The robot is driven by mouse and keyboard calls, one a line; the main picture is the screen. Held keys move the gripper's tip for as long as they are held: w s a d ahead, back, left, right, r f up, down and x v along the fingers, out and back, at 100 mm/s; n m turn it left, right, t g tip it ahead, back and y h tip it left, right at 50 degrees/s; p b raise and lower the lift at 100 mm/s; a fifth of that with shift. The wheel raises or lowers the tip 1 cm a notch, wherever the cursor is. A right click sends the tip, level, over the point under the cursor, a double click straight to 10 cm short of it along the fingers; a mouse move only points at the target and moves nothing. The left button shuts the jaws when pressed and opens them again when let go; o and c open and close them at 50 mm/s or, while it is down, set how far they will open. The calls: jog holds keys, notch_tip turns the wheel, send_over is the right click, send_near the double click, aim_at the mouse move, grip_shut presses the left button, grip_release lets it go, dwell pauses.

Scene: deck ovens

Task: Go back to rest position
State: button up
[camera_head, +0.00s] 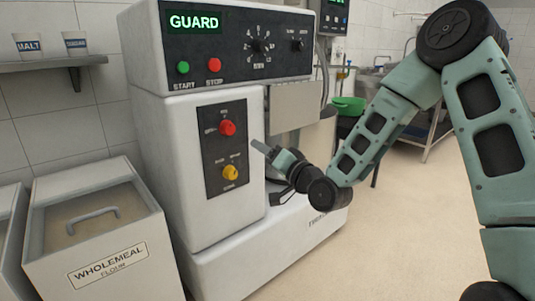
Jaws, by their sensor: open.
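My gripper (262,150) is at the end of my green and black arm, which reaches in from the right. It is small in the picture, in front of the right edge of the white machine (165,160). It is open, and I see nothing held in it. It is to the right of the panel with a red button (227,128) and a yellow knob (230,173); whether it touches the machine I cannot tell. The machine's upper display (194,22) reads GUARD. Part of the machine's right side is hidden behind my arm.
A bin labelled wholemeal flour (92,235) stands at the left. A shelf (50,65) with a MALT cup (28,44) is on the tiled wall. A metal rack (432,135) and green bowl (348,104) are behind my arm. Bare floor (400,225) lies right of the machine.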

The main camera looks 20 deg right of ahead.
jog(key=shift+s, duration=0.2)
dwell(0.3)
jog(key=s+a+f+n+g, duration=0.3)
jog(key=s+a+n+g, duration=0.15)
jog(key=s+a, duration=0.25)
jog(key=s+a+f+n+g, duration=0.4)
jog(key=s+a+g, duration=0.2)
jog(key=a, duration=0.1)
jog(key=s+d+r+n+g+h, duration=0.1)
jog(key=s+n+g+h, duration=0.2)
jog(key=s, duration=0.9)
jog(key=s+d+r+n+g+h, duration=0.15)
jog(key=s+g, duration=0.35)
jog(key=s, duration=0.7)
notch_tip(320, 180, up, 21)
jog(key=p, duration=2.1)
jog(key=shift+s+h+p, duration=0.15)
jog(key=shift+h+p, duration=0.25)
jog(key=shift+h, duration=0.05)
